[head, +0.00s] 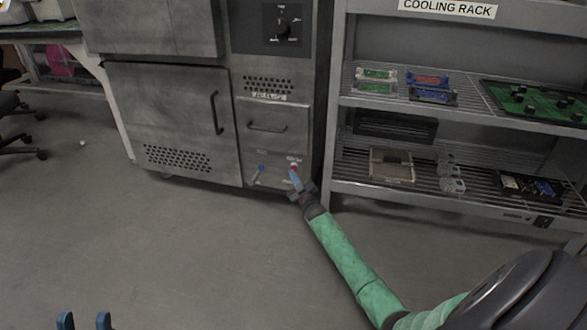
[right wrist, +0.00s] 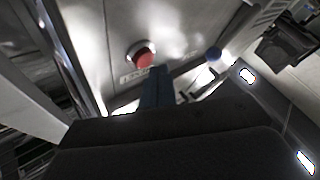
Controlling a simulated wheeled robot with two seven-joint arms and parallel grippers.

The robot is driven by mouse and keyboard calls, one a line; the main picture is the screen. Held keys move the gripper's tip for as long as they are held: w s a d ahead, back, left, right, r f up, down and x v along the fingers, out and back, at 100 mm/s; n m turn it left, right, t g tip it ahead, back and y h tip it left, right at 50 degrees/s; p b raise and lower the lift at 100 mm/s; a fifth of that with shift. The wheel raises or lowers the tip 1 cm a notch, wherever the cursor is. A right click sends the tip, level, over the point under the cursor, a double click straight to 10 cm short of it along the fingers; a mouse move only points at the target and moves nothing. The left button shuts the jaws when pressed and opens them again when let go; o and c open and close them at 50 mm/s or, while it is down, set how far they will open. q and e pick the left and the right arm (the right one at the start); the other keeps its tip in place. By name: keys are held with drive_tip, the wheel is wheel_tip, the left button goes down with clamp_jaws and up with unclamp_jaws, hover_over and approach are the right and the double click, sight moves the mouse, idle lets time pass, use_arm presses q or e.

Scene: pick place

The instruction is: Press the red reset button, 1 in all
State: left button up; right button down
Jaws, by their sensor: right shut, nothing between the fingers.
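The red reset button (head: 294,166) sits low on the right side of the grey oven's front panel. In the right wrist view the red button (right wrist: 145,60) is a round red cap in a pale collar. My right gripper (head: 294,176) is shut and empty, with its blue fingertips close to the button. In the right wrist view the right gripper's fingers (right wrist: 157,80) end just beside and below the red cap; I cannot tell whether they touch it. My left gripper (head: 84,320) shows only its two blue fingertips at the bottom left, apart and empty.
The cooling rack (head: 333,150) with circuit boards stands close on the right. The grey floor (head: 190,240) in front is clear.

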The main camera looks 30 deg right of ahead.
drive_tip(key=shift+s+a, duration=0.1)
idle(0.3)
drive_tip(key=s+a+p, duration=0.3)
drive_tip(key=shift+s+a+p, duration=0.15)
drive_tip(key=shift+a+p, duration=0.2)
drive_tip(key=shift+a, duration=0.05)
idle(0.8)
